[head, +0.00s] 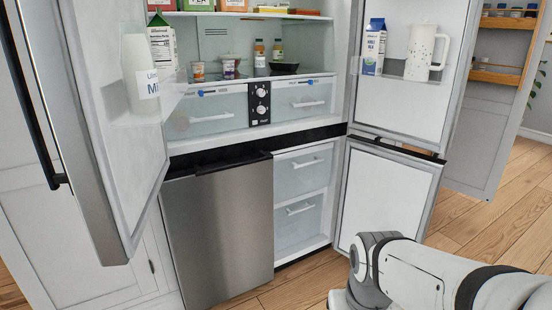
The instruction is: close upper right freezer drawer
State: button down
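The upper right freezer drawer (305,181) is a pale, translucent drawer with a white bar handle (305,164), inside the lower right freezer compartment. It stands at or near flush; I cannot tell whether it sticks out slightly. The lower freezer drawer (299,230) sits below it with a similar handle. The lower right freezer door (386,196) is swung open to the right. Part of my white and grey arm shows at the bottom right, in front of that door. My gripper is not visible.
The lower left freezer door (222,235) is shut. The upper left fridge door (118,120) and upper right fridge door (402,107) stand open, bearing cartons and jugs. A cabinet door with racks (487,130) stands open at right. Wood floor (480,222) is clear at right.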

aim_at(309, 151)
jog(key=u, duration=0.3)
jog(key=i, duration=1.6)
jog(key=z, duration=0.45)
jog(key=k, duration=0.8)
jog(key=z, duration=0.2)
jog(key=i, duration=0.85)
jog(key=u, duration=0.1)
